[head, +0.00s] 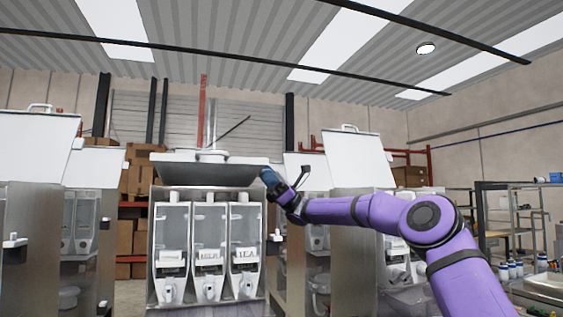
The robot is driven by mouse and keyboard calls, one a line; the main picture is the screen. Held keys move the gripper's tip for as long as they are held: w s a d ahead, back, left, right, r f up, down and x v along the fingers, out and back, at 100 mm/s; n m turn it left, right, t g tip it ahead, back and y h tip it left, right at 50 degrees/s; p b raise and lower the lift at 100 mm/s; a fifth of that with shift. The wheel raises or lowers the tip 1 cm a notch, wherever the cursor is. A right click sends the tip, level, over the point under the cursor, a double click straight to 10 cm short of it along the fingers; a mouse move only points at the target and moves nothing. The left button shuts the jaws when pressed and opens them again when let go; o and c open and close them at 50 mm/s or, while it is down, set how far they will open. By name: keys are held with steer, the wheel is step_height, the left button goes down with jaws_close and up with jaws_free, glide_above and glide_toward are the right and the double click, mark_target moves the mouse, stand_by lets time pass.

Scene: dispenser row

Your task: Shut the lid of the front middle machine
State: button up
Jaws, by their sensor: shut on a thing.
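The front middle machine (155,250) is a steel cabinet with three clear hoppers (208,228) side by side, each with a white dispenser below. Its lid (205,174) is tilted partway down above the hoppers, with its dark grey face towards me. White rounded parts (211,156) show just above the lid's edge. My gripper (268,177), with blue fingertips, is at the lid's right end and is shut on it. The exact grip point is too small to make out.
Machines with raised white lids stand at the left (38,145) and right (357,160). Shelves with cardboard boxes (140,180) are behind. A metal rack (510,215) and a bench with bottles are at far right. My purple arm crosses in front of the right machines.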

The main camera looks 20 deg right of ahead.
steer(key=shift+s+a+r, duration=0.1)
steer(key=shift+s+r, duration=0.15)
steer(key=shift+r, duration=0.7)
steer(key=shift+s, duration=0.7)
steer(key=shift+o, duration=0.8)
steer(key=shift+s, duration=0.35)
steer(key=s, duration=0.8)
steer(key=s+r, duration=0.1)
steer(key=s, duration=0.3)
steer(key=shift+d+r, duration=0.1)
steer(key=shift+d, duration=0.15)
steer(key=shift+c, duration=0.8)
steer(key=shift+s+d, duration=0.1)
steer(key=shift+s, duration=0.75)
